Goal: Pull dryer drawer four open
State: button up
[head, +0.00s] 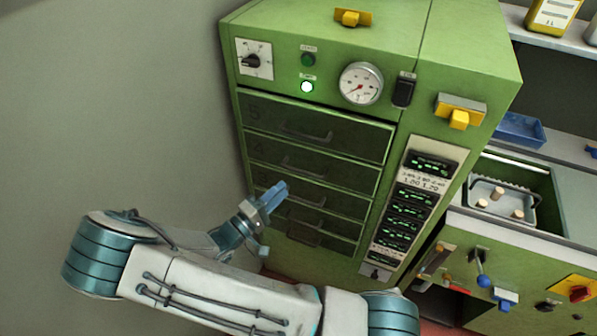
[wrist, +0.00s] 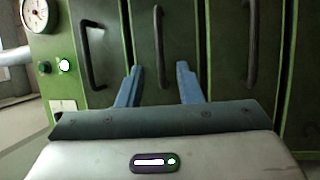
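The green dryer (head: 375,180) has a stack of dark drawers with bar handles; the labels 5 and 4 show on the top two. Drawer four (head: 335,176) is second from the top and looks shut, with its handle (head: 303,170) bare. My gripper (head: 278,193) is open and empty, in front of the drawers at their left. In the sideways wrist view, its blue fingers (wrist: 160,72) are spread either side of the line of drawer four's handle (wrist: 158,45). I cannot tell how far the fingertips are from it.
Drawer five's handle (wrist: 90,55) lies left in the wrist view and another drawer handle (wrist: 252,45) lies right. A gauge (head: 361,84), a lit lamp (head: 307,87) and a display panel (head: 411,205) sit on the dryer. A tray with corks (head: 480,212) stands right.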

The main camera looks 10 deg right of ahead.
jog(key=p+x, duration=0.2)
jog(key=x, duration=0.5)
jog(key=shift+w+d, duration=0.15)
jog(key=shift+d, duration=0.1)
grip_shut()
